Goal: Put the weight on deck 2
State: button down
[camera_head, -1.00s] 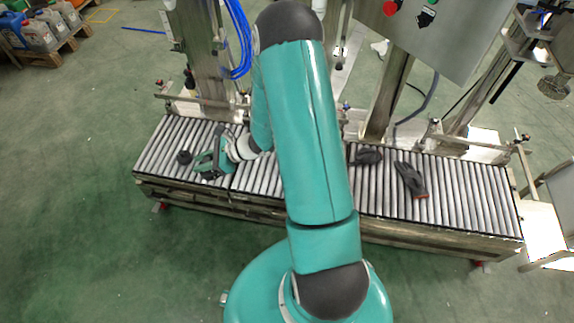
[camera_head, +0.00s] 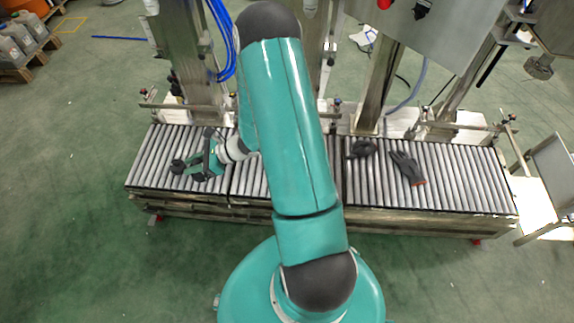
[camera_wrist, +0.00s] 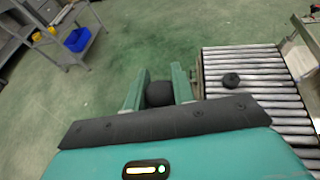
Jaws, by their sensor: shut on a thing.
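My gripper (camera_wrist: 158,94) is shut on a dark round weight (camera_wrist: 159,92) held between its two green fingers in the wrist view. In the head view my gripper (camera_head: 192,169) is over the left section of the roller conveyor (camera_head: 145,172); the held weight is hard to separate from the dark shapes there. A second dark, round, knobbed piece (camera_wrist: 231,80) sits on the rollers in the wrist view, apart from and to the right of my fingers. No deck number is readable on the conveyor sections.
A dark glove (camera_head: 406,168) and another dark item (camera_head: 360,148) lie on the rollers further right. Steel posts and a grey panel (camera_head: 446,30) stand behind the conveyor. Green floor is open in front. A shelf with a blue bin (camera_wrist: 77,39) is in the wrist view.

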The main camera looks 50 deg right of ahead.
jog(key=s+d+f+m+t+h, duration=0.1)
jog(key=d+f+m, duration=0.15)
jog(key=d, duration=0.35)
jog(key=s+d+f+m+t+h, duration=0.1)
jog(key=s+d+f+t+h, duration=0.1)
jog(key=d+f, duration=0.3)
jog(key=s+d+f+m+t+h, duration=0.1)
jog(key=s+d+f+m+h, duration=0.3)
jog(key=s+d+f, duration=0.45)
jog(key=s+d+f+m+t+h, duration=0.1)
jog(key=s+d+f+m+h, duration=0.35)
jog(key=s+d, duration=0.6)
jog(key=shift+n, duration=0.4)
jog(key=w+f, duration=0.3)
jog(key=w, duration=0.1)
jog(key=w+d+f, duration=0.1)
jog(key=w+f, duration=0.2)
jog(key=w, duration=0.2)
jog(key=w+f, duration=0.3)
jog(key=w, duration=0.1)
jog(key=shift+w+d+f, duration=0.15)
jog(key=shift+f, duration=0.25)
jog(key=shift+w+f, duration=0.3)
jog(key=shift+f, duration=0.1)
jog(key=shift+w+f, duration=0.1)
jog(key=shift+f, duration=1.5)
jog(key=shift+f, duration=0.1)
